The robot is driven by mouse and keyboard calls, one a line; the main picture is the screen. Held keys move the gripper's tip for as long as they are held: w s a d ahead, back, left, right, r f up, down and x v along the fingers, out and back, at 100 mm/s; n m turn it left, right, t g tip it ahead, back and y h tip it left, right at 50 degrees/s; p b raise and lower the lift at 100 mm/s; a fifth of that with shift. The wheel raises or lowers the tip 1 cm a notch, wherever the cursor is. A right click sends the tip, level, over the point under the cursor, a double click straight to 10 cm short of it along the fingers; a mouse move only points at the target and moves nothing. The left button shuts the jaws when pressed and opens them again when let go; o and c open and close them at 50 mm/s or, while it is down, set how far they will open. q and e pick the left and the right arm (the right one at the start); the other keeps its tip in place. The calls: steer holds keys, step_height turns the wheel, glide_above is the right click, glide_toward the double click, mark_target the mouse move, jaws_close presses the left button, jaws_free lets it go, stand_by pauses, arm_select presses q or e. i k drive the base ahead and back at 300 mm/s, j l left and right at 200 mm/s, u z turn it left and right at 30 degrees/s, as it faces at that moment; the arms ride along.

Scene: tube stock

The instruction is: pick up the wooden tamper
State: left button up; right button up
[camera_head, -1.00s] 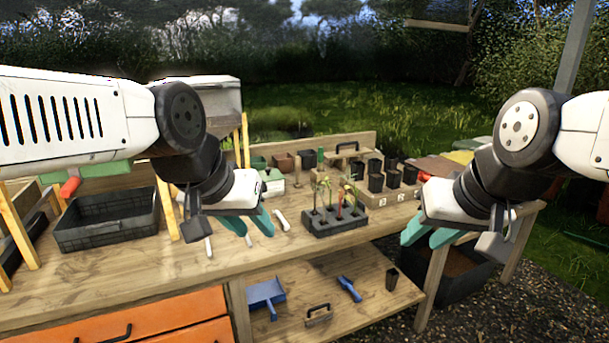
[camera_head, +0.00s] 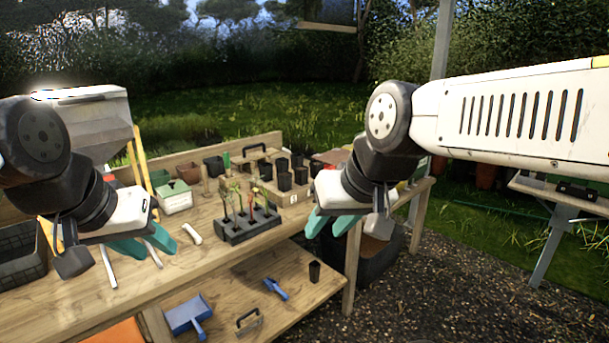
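I cannot surely pick out the wooden tamper. A small upright wooden piece (camera_head: 205,180) on the bench, behind the seedling tray, may be it, but it is too small to tell. My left gripper (camera_head: 146,243) is open and empty, its teal fingers apart, over the front left of the bench. My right gripper (camera_head: 330,224) is open and empty near the bench's right front edge, right of the seedling tray. Both grippers are clear of the upright wooden piece.
A black seedling tray (camera_head: 249,230) stands mid-bench. Black pots (camera_head: 284,181) stand behind it, a green-and-white box (camera_head: 174,199) to its left. A white piece (camera_head: 192,233) lies on the bench. The lower shelf holds a blue dustpan (camera_head: 187,315).

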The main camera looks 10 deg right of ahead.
mark_target(203, 169)
steer(key=i+l+z, duration=0.1)
steer(key=i+z, duration=0.15)
steer(key=i, duration=1.05)
